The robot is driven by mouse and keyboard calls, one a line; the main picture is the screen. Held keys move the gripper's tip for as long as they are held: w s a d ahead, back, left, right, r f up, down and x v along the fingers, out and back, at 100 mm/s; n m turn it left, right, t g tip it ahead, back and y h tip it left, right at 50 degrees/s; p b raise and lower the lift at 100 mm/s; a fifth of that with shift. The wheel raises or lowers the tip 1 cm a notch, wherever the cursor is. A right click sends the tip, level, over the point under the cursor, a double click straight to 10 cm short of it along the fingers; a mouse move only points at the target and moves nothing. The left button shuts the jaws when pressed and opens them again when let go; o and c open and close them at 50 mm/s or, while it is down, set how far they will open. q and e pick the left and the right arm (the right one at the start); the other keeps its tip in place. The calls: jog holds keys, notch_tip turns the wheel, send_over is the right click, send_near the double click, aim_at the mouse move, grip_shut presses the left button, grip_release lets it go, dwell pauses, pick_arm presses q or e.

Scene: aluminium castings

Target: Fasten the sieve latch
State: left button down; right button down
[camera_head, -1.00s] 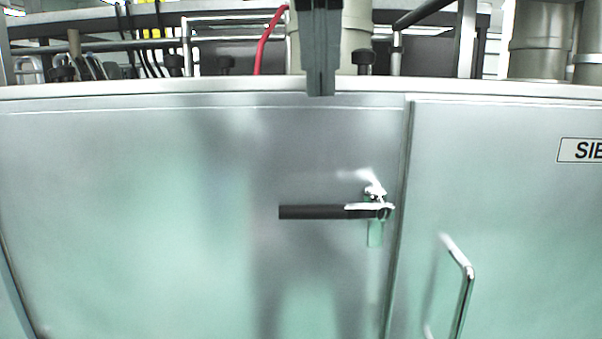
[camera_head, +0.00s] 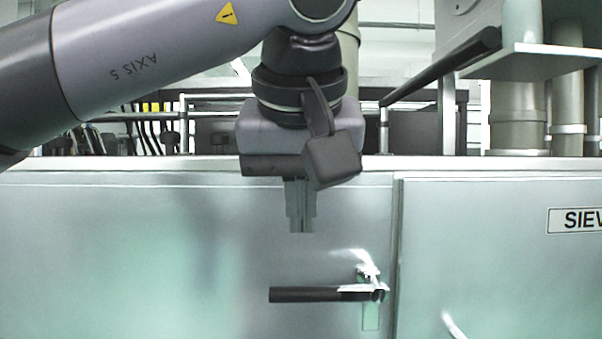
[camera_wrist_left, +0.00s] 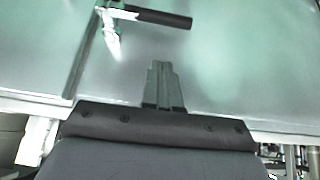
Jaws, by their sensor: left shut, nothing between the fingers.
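The sieve latch (camera_head: 318,294) is on the metal panel, left of the panel seam. Its dark handle lies level, pointing left from a shiny metal pivot. The latch also shows in the left wrist view (camera_wrist_left: 160,18), at the top. My left gripper (camera_head: 301,230) points down in front of the panel, above the handle and apart from it. Its fingers are together with nothing between them. In the left wrist view the fingertips (camera_wrist_left: 161,64) are clear of the handle. My right gripper is not in view.
A bent metal pull handle (camera_head: 452,325) is at the lower right, partly cut off. A label (camera_head: 577,220) reading "SIEV" is on the right panel. The panel's top ledge (camera_head: 120,164) runs behind my left gripper, with pipes and cables beyond. The panel left of the latch is bare.

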pick_arm(q)
send_over(302, 293)
notch_tip(302, 293, down, 4)
jog(key=shift+f, duration=0.1)
jog(key=shift+s+f+b, duration=0.2)
jog(key=shift+f+b, duration=0.1)
jog(key=shift+f, duration=0.4)
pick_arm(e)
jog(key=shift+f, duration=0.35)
pick_arm(q)
jog(key=shift+f, duration=0.1)
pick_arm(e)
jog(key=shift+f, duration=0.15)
